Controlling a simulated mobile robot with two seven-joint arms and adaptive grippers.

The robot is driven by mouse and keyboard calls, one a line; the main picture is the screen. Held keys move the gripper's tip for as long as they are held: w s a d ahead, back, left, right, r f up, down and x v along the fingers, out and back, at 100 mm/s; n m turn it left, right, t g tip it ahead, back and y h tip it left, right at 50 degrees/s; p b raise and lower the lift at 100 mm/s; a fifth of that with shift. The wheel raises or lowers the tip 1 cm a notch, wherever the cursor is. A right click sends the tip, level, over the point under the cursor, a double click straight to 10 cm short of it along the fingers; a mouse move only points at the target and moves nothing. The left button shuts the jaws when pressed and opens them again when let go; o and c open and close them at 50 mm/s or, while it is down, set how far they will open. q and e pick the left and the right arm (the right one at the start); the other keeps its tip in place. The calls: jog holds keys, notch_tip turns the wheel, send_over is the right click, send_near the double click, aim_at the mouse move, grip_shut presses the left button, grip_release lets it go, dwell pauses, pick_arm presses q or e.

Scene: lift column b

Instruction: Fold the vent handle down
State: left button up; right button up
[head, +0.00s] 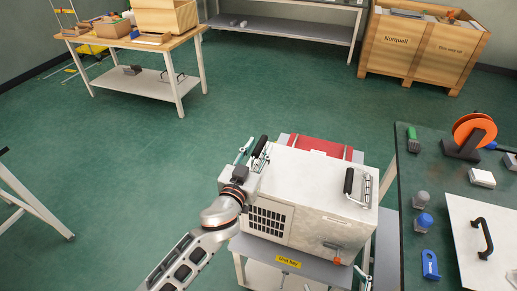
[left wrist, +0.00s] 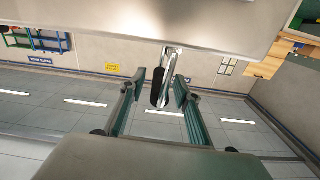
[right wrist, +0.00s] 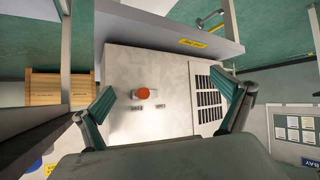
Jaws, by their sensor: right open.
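A pale box-shaped unit (head: 315,180) with a dark vent grille (head: 268,220) stands on a grey stand. A black-gripped handle (head: 259,146) rises at its left side, above the grille's end. My left gripper (head: 254,154) is at this handle. In the left wrist view, the black grip (left wrist: 156,88) and its metal bracket lie between the open fingers (left wrist: 160,80), with gaps on both sides. A second black handle (head: 348,181) is on the unit's right. My right gripper (right wrist: 167,92) is open and empty, facing the unit's front with its orange-red knob (right wrist: 144,93).
A dark-topped table (head: 430,185) at right carries a cable reel (head: 470,135), stamps and a plate with a black handle. A red part (head: 318,147) lies behind the unit. A wooden bench (head: 135,40) and crate (head: 420,50) stand far back.

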pick_arm(q)
grip_shut()
jog(key=shift+d, duration=0.1)
jog(key=m, duration=0.1)
jog(key=d+m, duration=0.1)
jog(key=m, duration=0.1)
jog(key=shift+s+d+f, duration=0.2)
jog(key=shift+s, duration=0.05)
jog(key=shift+s+d+f+m+b, duration=0.15)
jog(key=shift+d+f+m, duration=0.2)
jog(key=shift+m, duration=0.65)
jog(key=shift+s+d+f+m+b, duration=0.15)
jog(key=shift+d+m, duration=0.25)
jog(key=shift+m, duration=0.6)
